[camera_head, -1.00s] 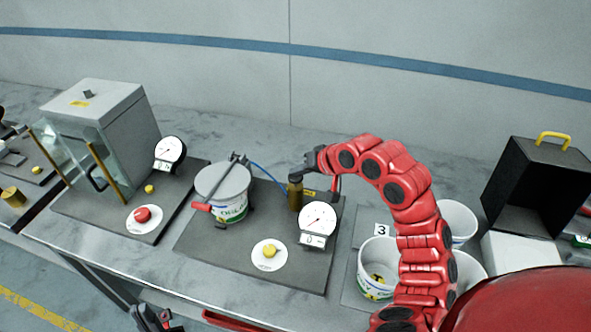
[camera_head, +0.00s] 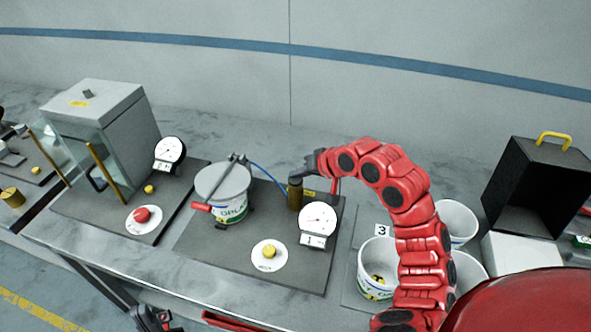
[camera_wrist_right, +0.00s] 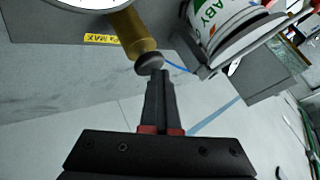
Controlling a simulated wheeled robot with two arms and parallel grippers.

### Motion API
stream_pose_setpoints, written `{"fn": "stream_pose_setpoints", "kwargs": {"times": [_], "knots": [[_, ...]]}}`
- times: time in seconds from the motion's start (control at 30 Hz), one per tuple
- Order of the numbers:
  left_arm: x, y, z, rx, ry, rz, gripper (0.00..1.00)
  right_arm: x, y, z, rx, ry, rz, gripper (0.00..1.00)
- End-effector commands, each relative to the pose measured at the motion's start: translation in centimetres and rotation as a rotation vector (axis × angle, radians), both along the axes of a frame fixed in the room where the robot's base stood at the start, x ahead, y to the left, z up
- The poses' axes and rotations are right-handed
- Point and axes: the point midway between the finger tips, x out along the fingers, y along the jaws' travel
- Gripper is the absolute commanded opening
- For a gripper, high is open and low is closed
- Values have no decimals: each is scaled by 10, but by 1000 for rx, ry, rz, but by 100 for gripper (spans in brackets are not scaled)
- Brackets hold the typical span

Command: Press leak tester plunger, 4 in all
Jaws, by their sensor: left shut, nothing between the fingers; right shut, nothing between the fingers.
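The leak tester's brass pump cylinder (camera_head: 295,195) stands upright on a dark plate in the head view. Its dark round plunger knob (camera_wrist_right: 149,61) shows at the cylinder's end in the right wrist view, close to the brass. My right gripper (camera_wrist_right: 155,72) is shut and empty, its fingertips at the knob, seemingly touching it. A white dial gauge with a small display (camera_head: 318,225) stands in front of the cylinder; the display seems to read 1. A lidded, clamped tub (camera_head: 228,212) stands left of it, with a blue hose. My left gripper (camera_head: 155,318) is shut and empty at the bottom edge.
A yellow button on a white disc (camera_head: 269,252) is on the plate's front. A glass-doored cabinet (camera_head: 105,130) with another gauge stands left. White tubs (camera_head: 375,262), one by a "3" sign, stand right, partly behind my right arm. A black open box (camera_head: 535,185) stands far right.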

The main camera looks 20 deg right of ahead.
Motion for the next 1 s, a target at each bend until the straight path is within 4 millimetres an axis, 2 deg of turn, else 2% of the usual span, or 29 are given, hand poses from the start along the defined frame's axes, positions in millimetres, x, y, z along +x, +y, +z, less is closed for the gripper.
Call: {"fn": "stream_pose_setpoints", "kwargs": {"times": [0.17,0.8,1.0], "knots": [[0,0,2,0,0,0,0,-1,0,2,0,3,0,0],[0,0,28,0,0,0,0,1,-1,41,0,-1,-1,0],[0,0,31,0,0,0,0,0,-1,46,0,1,-1,0]]}}
